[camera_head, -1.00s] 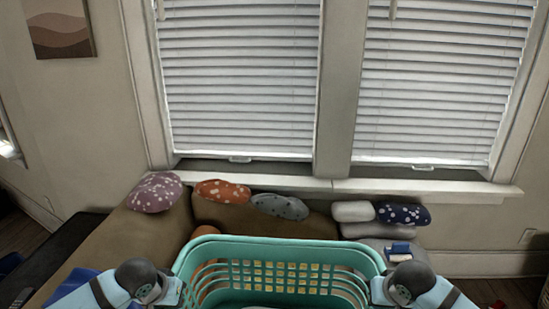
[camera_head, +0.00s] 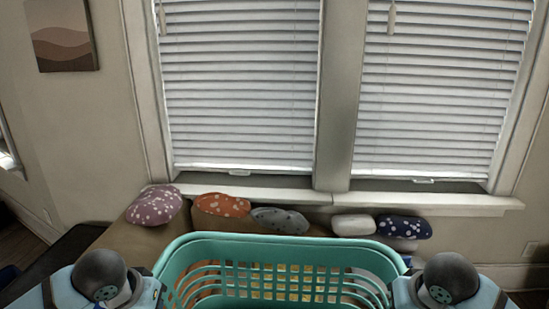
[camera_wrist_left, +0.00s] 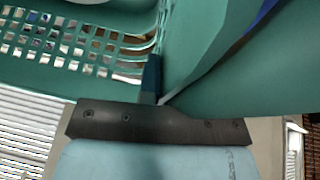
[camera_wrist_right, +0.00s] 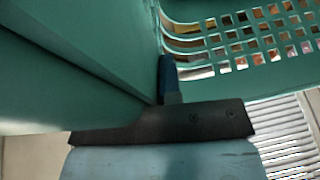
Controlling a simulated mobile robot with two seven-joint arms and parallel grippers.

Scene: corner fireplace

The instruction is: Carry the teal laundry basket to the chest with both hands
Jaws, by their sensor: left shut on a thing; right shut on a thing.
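The teal laundry basket (camera_head: 285,245) is held in front of me at the bottom of the head view, its slotted far wall and rim showing. My left gripper (camera_wrist_left: 152,80) is shut on the basket's side in the left wrist view, where the teal wall (camera_wrist_left: 215,85) fills much of the picture. My right gripper (camera_wrist_right: 166,80) is shut on the opposite side, against the teal wall (camera_wrist_right: 70,85) in the right wrist view. The head view shows my wrists at both sides, but the fingertips are hidden there. I cannot make out the chest.
Beyond the basket, a brown sofa (camera_head: 112,236) bears several cushions, including a mauve one (camera_head: 154,206), an orange one (camera_head: 221,205) and a navy one (camera_head: 404,227). Windows with white blinds (camera_head: 240,90) stand behind. The floor ahead is mostly hidden by the basket.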

